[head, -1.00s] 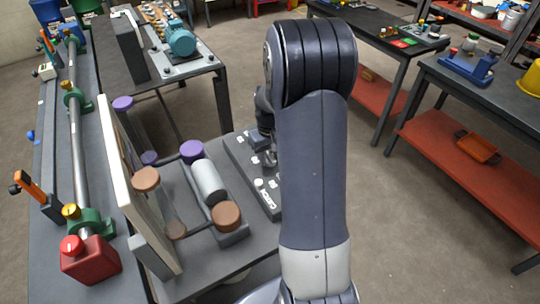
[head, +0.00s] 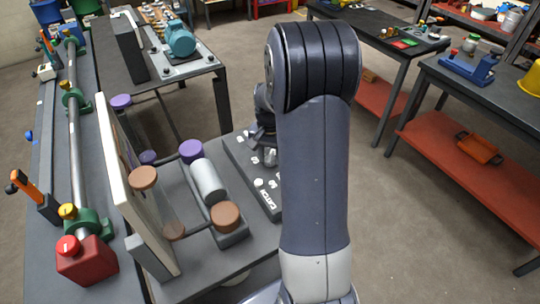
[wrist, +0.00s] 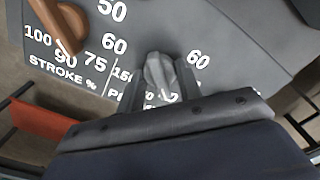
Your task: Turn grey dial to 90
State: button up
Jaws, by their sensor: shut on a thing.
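The grey dial (wrist: 160,74) is at the centre of the wrist view, on a dark panel (wrist: 235,30) with white printed numbers. My gripper (wrist: 161,90) has one finger on each side of the dial and is shut on it. A 60 stands right of the dial and a 150 left of it; other numbers are partly covered by my gripper. I cannot tell the dial's exact reading.
A brown dial (wrist: 60,22) sits on the same panel, beside a STROKE % scale. In the head view a grey roller (head: 208,181) with brown and purple round ends and an upright board (head: 130,200) stand left of the panel. Floor is clear right of my arm.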

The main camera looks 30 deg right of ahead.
aim_at(270, 156)
dwell(0.4)
jog(key=o, duration=1)
notch_tip(270, 156, up, 11)
jog(key=shift+f, duration=0.15)
notch_tip(270, 156, down, 11)
jog(key=shift+r, duration=0.1)
dwell(0.6)
